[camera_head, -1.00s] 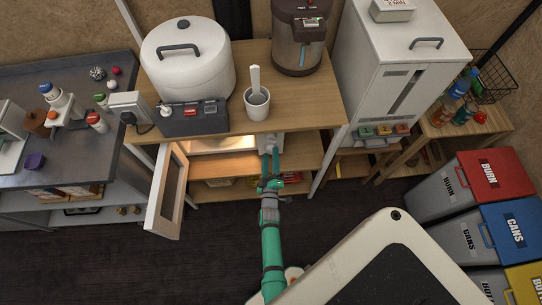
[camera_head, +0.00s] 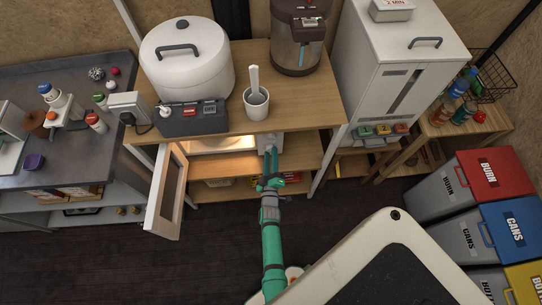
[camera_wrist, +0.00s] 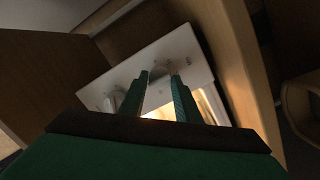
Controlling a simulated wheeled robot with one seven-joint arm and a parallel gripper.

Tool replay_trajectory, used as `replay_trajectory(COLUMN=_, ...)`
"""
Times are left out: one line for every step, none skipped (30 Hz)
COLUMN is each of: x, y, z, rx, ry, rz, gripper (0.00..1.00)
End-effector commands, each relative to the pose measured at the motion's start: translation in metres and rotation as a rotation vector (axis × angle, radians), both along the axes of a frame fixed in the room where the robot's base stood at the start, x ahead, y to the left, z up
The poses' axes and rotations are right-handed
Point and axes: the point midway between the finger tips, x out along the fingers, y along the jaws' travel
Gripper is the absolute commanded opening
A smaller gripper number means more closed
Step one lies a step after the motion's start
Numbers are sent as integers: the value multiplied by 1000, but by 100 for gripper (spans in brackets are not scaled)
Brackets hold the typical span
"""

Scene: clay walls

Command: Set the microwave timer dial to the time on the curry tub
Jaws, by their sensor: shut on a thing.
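The microwave (camera_head: 222,143) sits on the shelf under the wooden counter, with its door (camera_head: 165,195) swung open to the left and its inside lit. Its pale control panel (camera_wrist: 188,47) shows in the wrist view. My gripper (camera_wrist: 160,77) is shut on a round dial (camera_wrist: 158,73) on that panel, between its two green fingertips. A second knob (camera_wrist: 113,98) is beside it on the panel. The dial's marks are too small to read. In the head view my gripper (camera_head: 270,151) reaches under the counter edge. A white tub (camera_head: 392,10) on the white cabinet carries a label reading "2 MIN".
The counter (camera_head: 310,110) above my gripper holds a white cooker (camera_head: 187,65), a brown dispenser (camera_head: 299,35) and a cup (camera_head: 257,103). Labelled bins (camera_head: 480,172) stand at the right. The dark floor in front is clear at the left.

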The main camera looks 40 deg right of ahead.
Motion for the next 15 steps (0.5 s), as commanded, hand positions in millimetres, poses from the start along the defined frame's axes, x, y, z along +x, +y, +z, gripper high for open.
replay_trajectory(x=1, y=1, z=2, rx=20, ry=-17, rz=2, gripper=7)
replay_trajectory(x=1, y=1, z=2, rx=38, ry=-27, rz=1, gripper=7)
replay_trajectory(x=1, y=1, z=2, rx=62, ry=-41, rz=3, gripper=7)
replay_trajectory(x=1, y=1, z=2, rx=82, ry=-53, rz=2, gripper=7)
replay_trajectory(x=1, y=1, z=2, rx=102, ry=-66, rz=2, gripper=7)
replay_trajectory(x=1, y=1, z=2, rx=131, ry=-84, rz=3, gripper=7)
replay_trajectory(x=1, y=1, z=2, rx=153, ry=-97, rz=4, gripper=7)
replay_trajectory(x=1, y=1, z=2, rx=176, ry=-111, rz=4, gripper=7)
replay_trajectory(x=1, y=2, z=3, rx=209, ry=-131, rz=4, gripper=7)
replay_trajectory(x=1, y=2, z=3, rx=234, ry=-146, rz=4, gripper=7)
replay_trajectory(x=1, y=2, z=3, rx=258, ry=-162, rz=4, gripper=7)
replay_trajectory(x=1, y=2, z=3, rx=291, ry=-182, rz=4, gripper=7)
replay_trajectory(x=2, y=2, z=3, rx=315, ry=-196, rz=5, gripper=7)
replay_trajectory(x=2, y=2, z=3, rx=341, ry=-211, rz=6, gripper=7)
replay_trajectory(x=2, y=2, z=4, rx=372, ry=-231, rz=6, gripper=7)
